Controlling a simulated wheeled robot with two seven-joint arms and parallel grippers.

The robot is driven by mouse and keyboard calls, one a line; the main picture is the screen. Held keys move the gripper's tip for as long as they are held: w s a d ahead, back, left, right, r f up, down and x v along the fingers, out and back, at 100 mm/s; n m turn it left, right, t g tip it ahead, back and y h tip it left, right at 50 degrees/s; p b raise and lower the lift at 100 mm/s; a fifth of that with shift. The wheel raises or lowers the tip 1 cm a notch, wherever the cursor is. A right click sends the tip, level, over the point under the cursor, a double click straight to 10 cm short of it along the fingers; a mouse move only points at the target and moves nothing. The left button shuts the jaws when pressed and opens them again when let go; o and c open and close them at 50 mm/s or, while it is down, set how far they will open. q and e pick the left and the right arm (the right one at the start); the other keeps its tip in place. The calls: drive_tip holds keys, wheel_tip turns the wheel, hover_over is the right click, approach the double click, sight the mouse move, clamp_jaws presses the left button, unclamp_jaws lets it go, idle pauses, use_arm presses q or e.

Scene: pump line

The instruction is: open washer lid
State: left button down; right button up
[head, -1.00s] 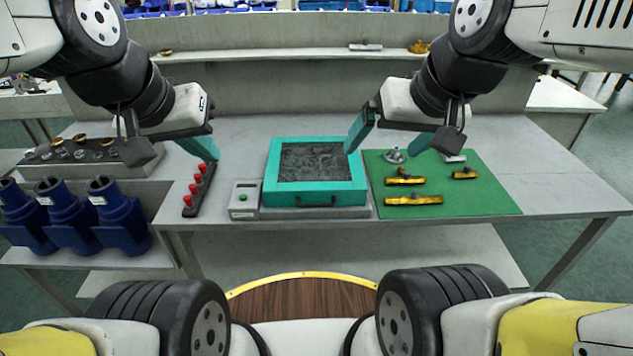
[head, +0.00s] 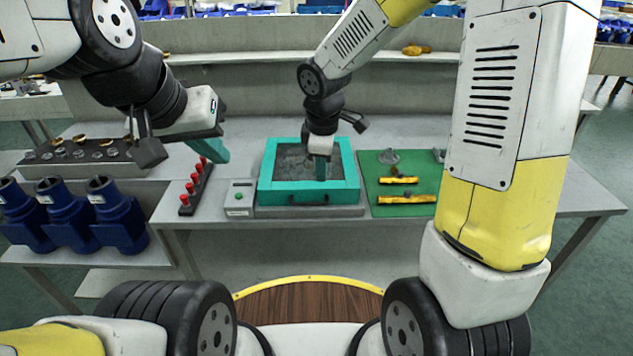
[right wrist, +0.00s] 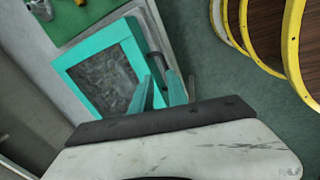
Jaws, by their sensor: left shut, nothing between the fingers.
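The washer (head: 262,190) is a teal box on a grey base in the middle of the table. Its teal-framed lid with a dark grey window (head: 292,162) lies flat and closed. A dark handle (head: 309,199) is on its front face. In the right wrist view, the washer (right wrist: 75,72) lies beyond my fingers. My right gripper (head: 320,168) points down over the lid in the head view. In the right wrist view, its two teal fingers (right wrist: 160,90) are apart and empty, near the handle side; contact cannot be told. My left gripper (head: 212,150) is shut and empty, left of the washer.
A control box with a green button (head: 239,197) adjoins the washer's left. Red pegs stand on a black strip (head: 203,185). A green mat (head: 384,208) with brass parts (head: 405,199) lies right. Blue pump housings (head: 115,215) and a parts tray (head: 95,168) are left.

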sight(313, 204)
drive_tip(key=f, duration=0.3)
drive_tip(key=w+a+f+n, duration=0.1)
drive_tip(key=f, duration=0.3)
drive_tip(key=w+a+f+n, duration=0.1)
drive_tip(key=f, duration=0.3)
drive_tip(key=shift+a+f, duration=0.1)
drive_tip(key=shift+f, duration=0.1)
drive_tip(key=shift+c, duration=0.4)
drive_tip(key=shift+g, duration=0.3)
clamp_jaws()
idle(0.4)
